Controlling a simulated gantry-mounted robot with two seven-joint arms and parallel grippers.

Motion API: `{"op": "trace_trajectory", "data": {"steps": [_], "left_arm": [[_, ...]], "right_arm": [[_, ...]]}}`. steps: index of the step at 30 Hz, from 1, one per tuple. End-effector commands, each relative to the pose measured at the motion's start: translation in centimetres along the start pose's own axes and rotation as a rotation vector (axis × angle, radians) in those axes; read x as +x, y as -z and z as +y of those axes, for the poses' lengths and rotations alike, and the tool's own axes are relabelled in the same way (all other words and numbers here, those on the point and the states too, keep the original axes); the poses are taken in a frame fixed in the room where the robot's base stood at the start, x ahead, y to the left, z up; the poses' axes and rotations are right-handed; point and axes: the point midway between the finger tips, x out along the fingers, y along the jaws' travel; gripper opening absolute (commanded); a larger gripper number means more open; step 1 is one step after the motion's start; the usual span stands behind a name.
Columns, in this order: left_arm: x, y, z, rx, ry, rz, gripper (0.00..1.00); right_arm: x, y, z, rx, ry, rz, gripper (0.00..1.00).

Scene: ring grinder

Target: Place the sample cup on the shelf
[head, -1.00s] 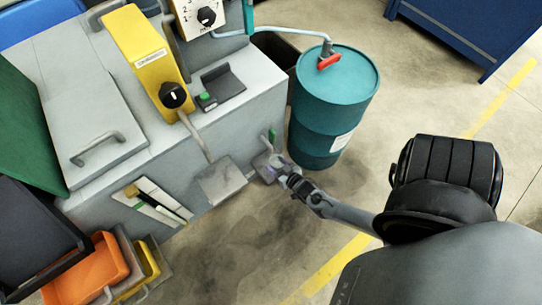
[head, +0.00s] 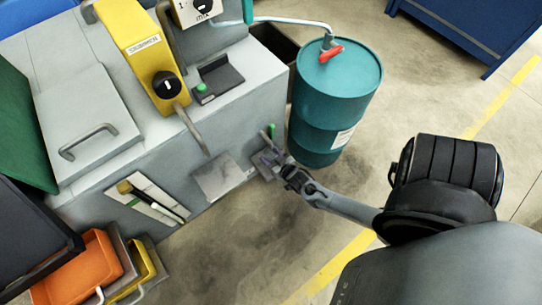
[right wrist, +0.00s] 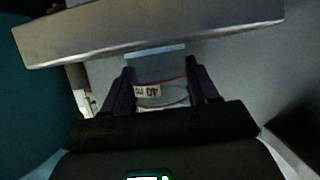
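My right gripper (head: 272,163) reaches in from the right to the front of the grey machine. The cup is too small to make out clearly in the head view. A flat grey plate (head: 220,177), which looks like a shelf, sticks out from the machine to the left of the gripper. A wide metal slab (right wrist: 150,30) lies beyond the cup in the wrist view. My left gripper is not in view.
A teal drum (head: 330,105) with a red tap handle stands just right of the gripper. A small green handle (head: 271,131) is close above it. A yellow unit (head: 140,55) sits on the machine. Orange and yellow bins (head: 90,270) are at lower left; the floor between is clear.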

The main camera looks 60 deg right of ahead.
Motion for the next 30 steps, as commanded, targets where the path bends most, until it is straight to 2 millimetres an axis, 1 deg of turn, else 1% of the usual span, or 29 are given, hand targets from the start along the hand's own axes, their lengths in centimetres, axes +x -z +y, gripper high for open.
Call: {"op": "trace_trajectory", "data": {"steps": [1, 3, 5, 14, 17, 20, 23, 30], "left_arm": [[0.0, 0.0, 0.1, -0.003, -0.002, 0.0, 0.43], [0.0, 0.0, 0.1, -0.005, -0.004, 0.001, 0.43], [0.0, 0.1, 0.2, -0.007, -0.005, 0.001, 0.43], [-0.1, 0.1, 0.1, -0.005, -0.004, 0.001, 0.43], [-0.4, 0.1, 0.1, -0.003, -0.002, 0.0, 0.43], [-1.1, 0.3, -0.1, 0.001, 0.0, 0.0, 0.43], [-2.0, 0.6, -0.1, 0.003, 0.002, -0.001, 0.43], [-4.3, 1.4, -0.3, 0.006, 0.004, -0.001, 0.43]], "right_arm": [[0.0, 0.0, 0.0, 0.0, 0.0, 0.0, 0.65], [0.0, 0.0, 0.0, 0.0, 0.0, 0.0, 0.76], [0.0, 0.0, 0.0, 0.0, 0.0, 0.0, 0.85], [-0.1, 0.1, 0.0, 0.0, 0.0, 0.0, 0.85], [-0.4, 0.4, 0.0, 0.0, 0.0, -0.001, 0.85], [-1.5, 0.5, 0.0, 0.001, 0.0, -0.002, 0.85], [-3.1, 0.6, 0.0, 0.0, -0.001, -0.004, 0.85], [-7.6, 0.6, 0.0, 0.0, -0.001, -0.004, 0.85]]}}
